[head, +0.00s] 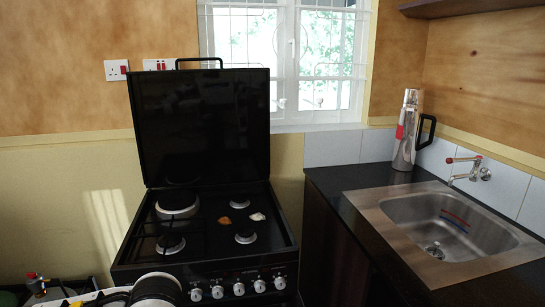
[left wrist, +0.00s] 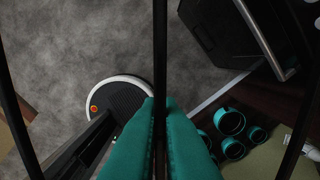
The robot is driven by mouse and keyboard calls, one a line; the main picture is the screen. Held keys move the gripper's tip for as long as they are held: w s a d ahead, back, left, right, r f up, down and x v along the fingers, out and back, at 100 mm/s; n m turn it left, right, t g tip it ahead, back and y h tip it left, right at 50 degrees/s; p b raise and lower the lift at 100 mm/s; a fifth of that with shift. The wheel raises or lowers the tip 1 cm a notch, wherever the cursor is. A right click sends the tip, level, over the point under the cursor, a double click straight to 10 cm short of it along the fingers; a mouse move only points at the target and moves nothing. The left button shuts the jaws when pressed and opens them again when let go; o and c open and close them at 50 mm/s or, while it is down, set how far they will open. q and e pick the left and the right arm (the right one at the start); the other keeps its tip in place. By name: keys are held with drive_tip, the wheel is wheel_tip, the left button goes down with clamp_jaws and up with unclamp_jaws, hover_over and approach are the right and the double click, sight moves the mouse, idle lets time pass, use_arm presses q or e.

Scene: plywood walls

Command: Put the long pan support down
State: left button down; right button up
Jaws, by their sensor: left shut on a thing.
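In the left wrist view my left gripper (left wrist: 160,140) has teal fingers shut on the black middle bar of the long pan support (left wrist: 160,45). More thin dark bars run down both sides of that view. The floor shows below it. The black hob (head: 205,245) stands in the head view with its lid (head: 203,125) raised upright. Round burners are on it, and thin dark bars cross its left side; I cannot tell whether these belong to the held support. My left fingertips cannot be made out in the head view. My right gripper is not in view.
A brown scrap (head: 225,220) and a white scrap (head: 257,217) lie on the hob. Right of it are a dark counter (head: 345,195), a steel sink (head: 440,225) and a steel flask (head: 406,140). Several teal vessels (left wrist: 230,122) show at the lower right of the wrist view.

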use_arm(q)
drive_tip(key=a+m, duration=0.1)
drive_tip(key=m, duration=0.3)
drive_tip(key=a+m, duration=0.1)
drive_tip(key=m, duration=0.3)
drive_tip(key=a+m, duration=0.1)
drive_tip(key=m, duration=0.3)
drive_tip(key=shift+s+a+f+p, duration=0.25)
drive_tip(key=shift+a+f+p, duration=0.05)
drive_tip(key=shift+w+d+m, duration=0.1)
drive_tip(key=shift+m, duration=0.2)
